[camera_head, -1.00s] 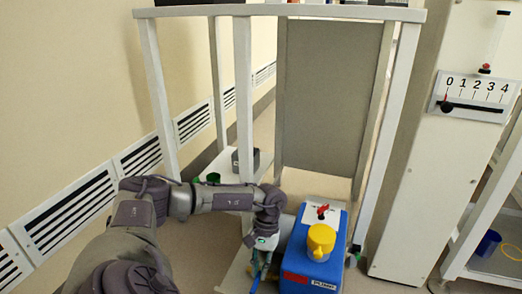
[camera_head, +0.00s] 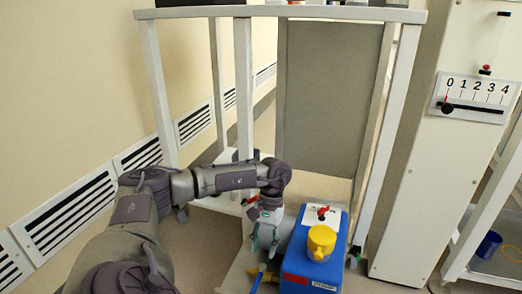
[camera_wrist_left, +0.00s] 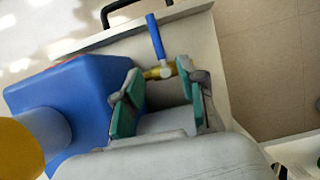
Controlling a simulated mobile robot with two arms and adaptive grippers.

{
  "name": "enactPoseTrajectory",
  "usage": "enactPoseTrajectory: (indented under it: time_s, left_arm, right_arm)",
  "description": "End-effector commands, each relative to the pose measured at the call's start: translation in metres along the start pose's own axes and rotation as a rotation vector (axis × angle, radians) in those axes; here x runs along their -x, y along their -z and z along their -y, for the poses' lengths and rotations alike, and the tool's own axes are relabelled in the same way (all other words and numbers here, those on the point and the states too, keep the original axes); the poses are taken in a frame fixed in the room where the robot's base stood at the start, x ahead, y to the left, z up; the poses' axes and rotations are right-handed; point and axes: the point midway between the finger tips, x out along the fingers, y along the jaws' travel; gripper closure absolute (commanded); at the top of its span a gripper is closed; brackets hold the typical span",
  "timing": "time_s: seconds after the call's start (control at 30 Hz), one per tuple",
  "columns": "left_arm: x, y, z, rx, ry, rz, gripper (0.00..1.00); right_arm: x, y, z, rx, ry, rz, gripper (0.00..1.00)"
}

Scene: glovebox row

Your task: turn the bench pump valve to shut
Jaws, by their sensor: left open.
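The bench pump (camera_head: 300,262) is a blue box with a yellow cap, standing on the low bench. On its left side is a brass valve (camera_head: 264,274) with a blue lever handle (camera_head: 256,284), low in the head view. My left gripper (camera_head: 264,250) is open just behind the valve, left of the pump. In the left wrist view the brass body (camera_wrist_left: 160,72) shows at the mouth of the open teal fingers (camera_wrist_left: 165,88). The blue handle (camera_wrist_left: 155,38) points away from the gripper, across the brass body. Contact cannot be told. My right gripper is out of view.
The yellow cap (camera_head: 320,242) and a red switch (camera_head: 322,211) stick up from the pump. White frame posts (camera_head: 244,90) rise behind my left arm. A white panel with a 0-4 scale (camera_head: 474,98) stands at right. Floor is open left of the bench.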

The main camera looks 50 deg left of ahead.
Motion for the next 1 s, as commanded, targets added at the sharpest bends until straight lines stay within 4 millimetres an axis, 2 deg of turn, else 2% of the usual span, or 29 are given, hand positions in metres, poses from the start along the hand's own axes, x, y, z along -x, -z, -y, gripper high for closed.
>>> enactPoseTrajectory:
  time_s: [0.1,0.3,1.0]
  left_arm:
    - [0.023,0.001,0.0,0.001,-0.003,-0.003,0.59]
    - [0.043,0.001,0.0,0.001,-0.001,-0.002,0.59]
    - [0.045,0.0,0.0,0.001,0.0,0.0,0.59]
  right_arm:
    - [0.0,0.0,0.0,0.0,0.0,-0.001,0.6]
    - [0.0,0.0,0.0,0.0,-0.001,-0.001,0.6]
    - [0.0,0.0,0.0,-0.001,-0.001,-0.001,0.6]
